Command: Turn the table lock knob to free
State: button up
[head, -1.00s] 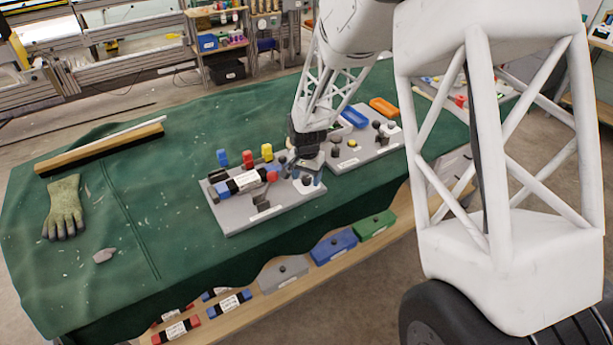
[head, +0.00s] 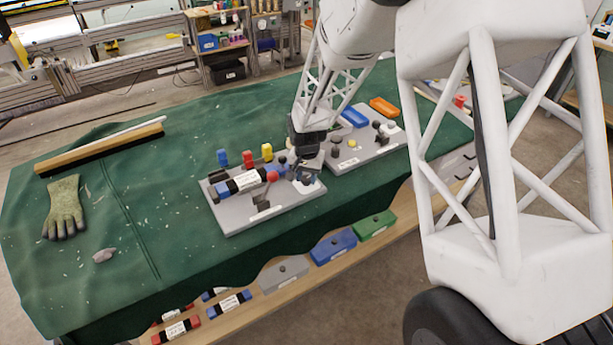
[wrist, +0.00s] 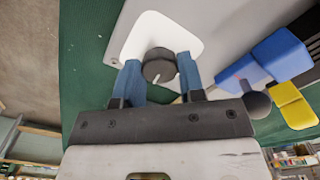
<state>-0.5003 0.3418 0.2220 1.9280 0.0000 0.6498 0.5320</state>
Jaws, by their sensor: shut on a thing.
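The lock knob (wrist: 158,64) is round and black, with a white pointer line on its near edge. It sits on a white square plate (wrist: 182,29) on a grey panel. My gripper (wrist: 159,72) is shut on it, one blue finger on each side in the wrist view. In the head view my gripper (head: 308,172) is at the right end of the grey panel (head: 240,222), where the arm hides most of the knob.
A second grey panel (head: 345,163) with knobs and trays is to the right. A glove (head: 64,208) and brush (head: 100,150) lie far left.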

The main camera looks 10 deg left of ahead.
aim_at(306, 178)
jog(key=n, duration=1.2)
jog(key=shift+n, duration=2.1)
jog(key=o, duration=0.9)
jog(key=shift+r, duration=0.15)
jog(key=shift+r, duration=3.8)
